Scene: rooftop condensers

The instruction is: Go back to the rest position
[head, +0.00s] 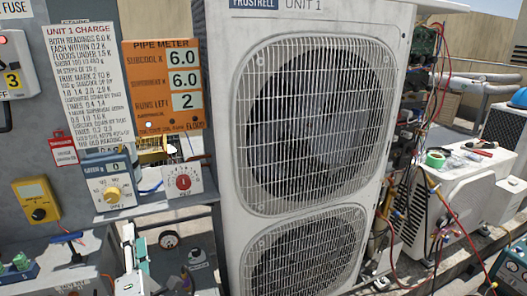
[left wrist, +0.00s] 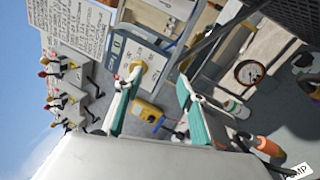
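My left gripper (head: 134,256) is low at the left of the head view, in front of the grey panel and below the small shelf with the dials. In the left wrist view my left gripper (left wrist: 160,95) has its two teal-padded fingers well apart, with nothing held between them. The yellow meter (left wrist: 147,110) shows behind the gap. A blue-grey box with a yellow knob (head: 112,194) sits above the gripper in the head view, apart from it. My right gripper is not in view.
The large white condenser unit (head: 222,150) stands right of the gripper. An orange meter board (head: 163,85) and a paper notice (head: 88,80) hang on the panel. A round gauge (head: 169,240) is close beside the gripper. Hoses and a low white unit (head: 455,190) are at right.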

